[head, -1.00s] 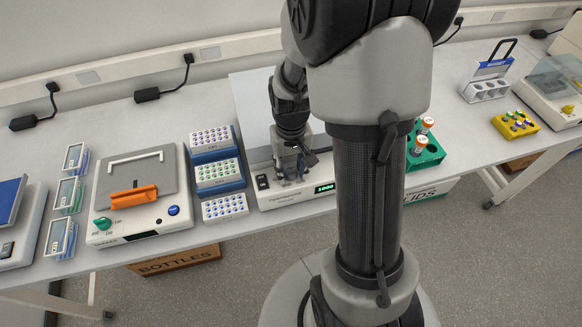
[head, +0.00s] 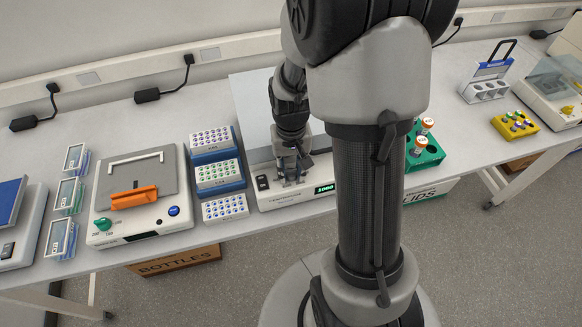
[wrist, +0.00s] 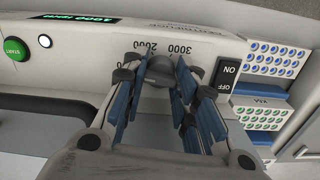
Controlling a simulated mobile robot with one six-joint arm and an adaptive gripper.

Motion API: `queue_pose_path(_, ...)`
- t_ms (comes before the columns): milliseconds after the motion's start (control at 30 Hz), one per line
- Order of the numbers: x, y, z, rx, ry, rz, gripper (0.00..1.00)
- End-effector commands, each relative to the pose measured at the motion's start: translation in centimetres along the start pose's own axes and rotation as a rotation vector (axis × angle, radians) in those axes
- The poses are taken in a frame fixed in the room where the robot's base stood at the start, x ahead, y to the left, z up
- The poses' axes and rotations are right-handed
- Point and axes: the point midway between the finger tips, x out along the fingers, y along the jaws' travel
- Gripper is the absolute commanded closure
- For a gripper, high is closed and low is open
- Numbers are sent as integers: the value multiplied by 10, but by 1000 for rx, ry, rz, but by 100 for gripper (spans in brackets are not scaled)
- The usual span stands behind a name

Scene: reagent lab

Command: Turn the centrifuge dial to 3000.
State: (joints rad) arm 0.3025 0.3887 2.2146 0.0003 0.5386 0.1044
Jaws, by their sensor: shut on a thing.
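The centrifuge (head: 272,203) is a pale box on the bench, with its front panel partly hidden behind my arm in the head view. Its green display (head: 325,189) reads 1000, and the wrist view shows the display (wrist: 78,21) upside down with 1000 rpm. The grey dial (wrist: 160,69) sits between my fingers, near the printed marks 2000 and 3000. Its pointer is hidden, so I cannot tell its setting from the dial itself. My gripper (head: 293,180) is shut on the dial, with blue-padded fingers on both sides in the wrist view.
An ON/OFF switch (wrist: 226,76) is beside the dial, and a green START button (wrist: 15,49) lies on the far side. Blue-and-white tube racks (head: 218,172) stand close left of the centrifuge. A green bottle rack (head: 428,158) stands to its right.

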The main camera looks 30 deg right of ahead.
Motion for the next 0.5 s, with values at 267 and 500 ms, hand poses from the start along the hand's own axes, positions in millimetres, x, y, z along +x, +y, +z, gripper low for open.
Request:
queue_pose_path(267, -1, 0, -1, 237, 2, 0, 97)
queue_pose_path(500, -1, 0, 0, 465, 1, 0, 97)
